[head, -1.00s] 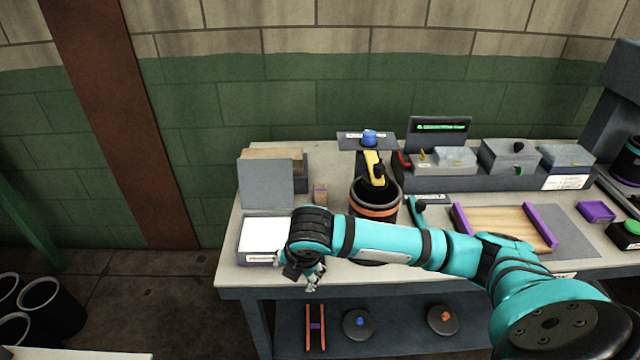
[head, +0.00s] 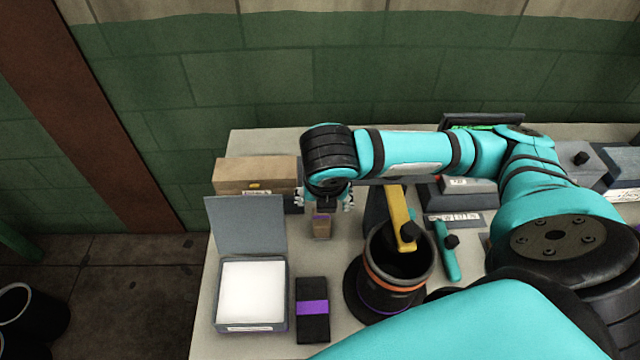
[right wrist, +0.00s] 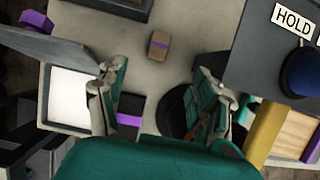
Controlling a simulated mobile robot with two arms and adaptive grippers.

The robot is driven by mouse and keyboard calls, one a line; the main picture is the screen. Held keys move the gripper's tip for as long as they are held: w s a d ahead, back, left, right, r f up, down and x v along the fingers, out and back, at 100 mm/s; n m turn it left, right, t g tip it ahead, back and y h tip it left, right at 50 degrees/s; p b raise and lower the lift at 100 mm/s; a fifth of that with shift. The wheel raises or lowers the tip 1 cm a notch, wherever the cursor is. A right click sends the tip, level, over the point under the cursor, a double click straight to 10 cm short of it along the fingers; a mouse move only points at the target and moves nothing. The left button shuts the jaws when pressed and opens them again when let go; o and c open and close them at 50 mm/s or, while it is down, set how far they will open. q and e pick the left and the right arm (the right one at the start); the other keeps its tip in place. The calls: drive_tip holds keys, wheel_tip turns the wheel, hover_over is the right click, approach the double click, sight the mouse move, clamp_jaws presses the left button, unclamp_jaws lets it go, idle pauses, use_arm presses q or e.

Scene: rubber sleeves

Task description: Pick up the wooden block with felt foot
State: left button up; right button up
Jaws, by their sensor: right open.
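The small wooden block (head: 321,229) stands on the table with a purple band near its top, between the open box and the black pot. It also shows in the right wrist view (right wrist: 158,46), beyond my fingertips. I cannot make out a felt foot. My right gripper (head: 324,200) is above the block in the head view, partly covering its top. In the right wrist view its fingers are spread wide, with nothing between them (right wrist: 161,88). My left gripper is not in view.
An open box (head: 252,292) with a white inside and raised lid stands at left. A black block with a purple band (head: 312,310) lies beside it. A black pot (head: 397,262) with a yellow-handled tool (head: 399,213) is at right. A wooden box (head: 255,173) stands behind.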

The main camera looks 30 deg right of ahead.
approach(321, 217)
drive_tip(key=x, duration=0.3)
drive_tip(key=shift+d+p, duration=0.15)
drive_tip(key=shift+p, duration=0.2)
drive_tip(key=shift+x, duration=0.9)
drive_tip(key=shift+w+f, duration=0.1)
drive_tip(key=shift+w, duration=0.05)
drive_tip(key=shift+f, duration=0.35)
drive_tip(key=p+x, duration=0.1)
drive_tip(key=x, duration=0.2)
drive_tip(key=shift+f, duration=0.3)
drive_tip(key=shift+w+f, duration=0.2)
drive_tip(key=shift+f, duration=0.2)
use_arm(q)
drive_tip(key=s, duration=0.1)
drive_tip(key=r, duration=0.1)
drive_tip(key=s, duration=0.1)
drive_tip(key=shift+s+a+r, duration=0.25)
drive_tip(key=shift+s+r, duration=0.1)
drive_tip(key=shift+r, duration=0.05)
